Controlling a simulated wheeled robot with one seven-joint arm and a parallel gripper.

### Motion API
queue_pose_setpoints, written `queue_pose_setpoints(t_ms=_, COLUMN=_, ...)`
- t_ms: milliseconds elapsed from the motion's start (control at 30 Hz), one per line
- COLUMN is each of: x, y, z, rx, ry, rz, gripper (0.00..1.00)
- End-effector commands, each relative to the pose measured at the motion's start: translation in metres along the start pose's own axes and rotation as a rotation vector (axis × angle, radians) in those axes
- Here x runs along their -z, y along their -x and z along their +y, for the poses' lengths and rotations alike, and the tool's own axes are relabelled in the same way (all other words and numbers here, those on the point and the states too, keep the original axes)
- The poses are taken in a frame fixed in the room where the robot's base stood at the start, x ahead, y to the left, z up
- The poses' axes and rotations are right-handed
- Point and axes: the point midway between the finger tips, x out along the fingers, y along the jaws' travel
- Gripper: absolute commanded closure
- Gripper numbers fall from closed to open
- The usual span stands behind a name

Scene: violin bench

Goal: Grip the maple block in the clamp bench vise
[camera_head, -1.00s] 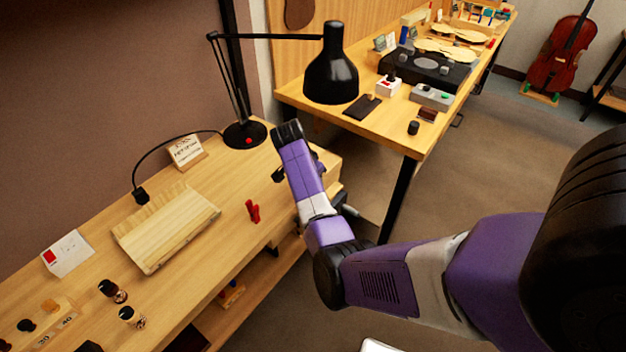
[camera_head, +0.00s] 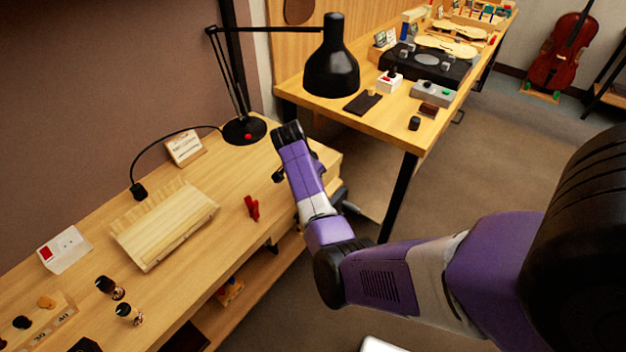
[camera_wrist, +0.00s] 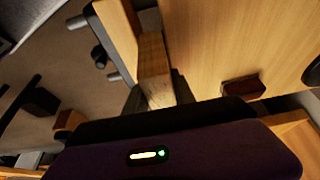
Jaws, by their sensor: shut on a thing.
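The maple block (camera_wrist: 154,72) is a pale brown wooden bar in the wrist view. My gripper (camera_wrist: 158,98) is shut on its near end, with one dark finger on each side. The block points away from me, beside the light wooden bench edge. The clamp bench vise shows as a wooden jaw (camera_wrist: 118,32) with metal rods left of the block. The block appears to be between this jaw and the bench; I cannot tell whether the jaw touches it. In the head view my arm hides the block, and the vise (camera_head: 341,197) shows only partly behind my arm.
A red clamp (camera_head: 252,208) stands on the workbench (camera_head: 205,262) left of my arm, also in the wrist view (camera_wrist: 242,90). A black lamp (camera_head: 331,68) hangs behind my wrist. A wooden cradle (camera_head: 165,225) lies farther left. A second bench (camera_head: 385,122) stands behind.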

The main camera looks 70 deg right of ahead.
Motion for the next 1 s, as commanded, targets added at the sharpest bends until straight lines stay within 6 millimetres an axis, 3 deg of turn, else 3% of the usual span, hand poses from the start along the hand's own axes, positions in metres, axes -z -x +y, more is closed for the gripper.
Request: queue_pose_setpoints(t_ms=1000, x=-0.009, y=-0.022, z=0.0, rx=0.001, ry=0.0, rz=0.001, gripper=1.0)
